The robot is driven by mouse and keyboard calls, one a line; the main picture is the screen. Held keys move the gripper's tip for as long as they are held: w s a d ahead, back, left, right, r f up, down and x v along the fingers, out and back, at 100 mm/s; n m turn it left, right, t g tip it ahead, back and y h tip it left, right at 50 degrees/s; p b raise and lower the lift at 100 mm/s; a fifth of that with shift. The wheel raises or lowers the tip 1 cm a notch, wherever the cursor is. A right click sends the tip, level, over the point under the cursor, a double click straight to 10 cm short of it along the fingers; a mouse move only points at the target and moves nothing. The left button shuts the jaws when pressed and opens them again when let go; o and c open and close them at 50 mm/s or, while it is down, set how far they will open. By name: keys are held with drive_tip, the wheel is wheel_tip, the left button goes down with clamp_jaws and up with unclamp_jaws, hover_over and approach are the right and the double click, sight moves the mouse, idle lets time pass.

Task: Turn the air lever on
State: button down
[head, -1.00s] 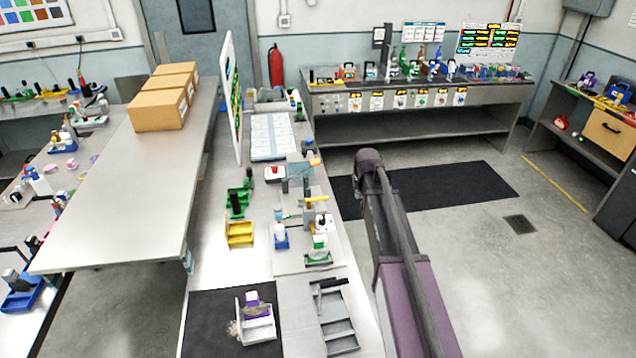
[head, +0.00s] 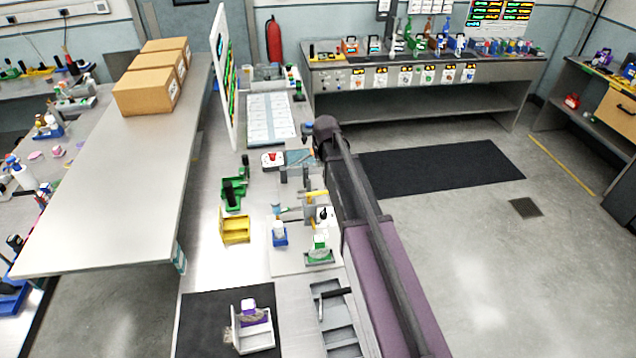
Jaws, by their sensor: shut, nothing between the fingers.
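I cannot make out the air lever for certain. A small yellow bar (head: 317,194) sits on a grey fixture on the long bench (head: 205,262), partly beside my arm; I cannot tell whether it is the lever. A white box with a red knob (head: 272,160) stands farther back on the bench. A green-based fixture (head: 319,253) stands nearer. My arm reaches up from the bottom right to its elbow along the bench's right edge. My gripper does not show; my arm may hide it.
A yellow bin (head: 235,230), a green bin (head: 233,192) and a blue-based bottle (head: 279,236) stand left of the fixtures. A white holder with a purple item (head: 255,327) sits on a black mat. Grey trays (head: 338,328) lie nearby. Floor at right is open.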

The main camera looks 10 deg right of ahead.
sight(318, 193)
drive_tip(key=shift+f, duration=0.15)
idle(0.6)
wheel_tip(318, 193, down, 10)
drive_tip(key=b, duration=1)
drive_tip(key=shift+s, duration=0.2)
idle(0.3)
drive_tip(key=shift+d, duration=0.2)
drive_tip(key=shift+s+d, duration=0.1)
drive_tip(key=shift+d, duration=0.05)
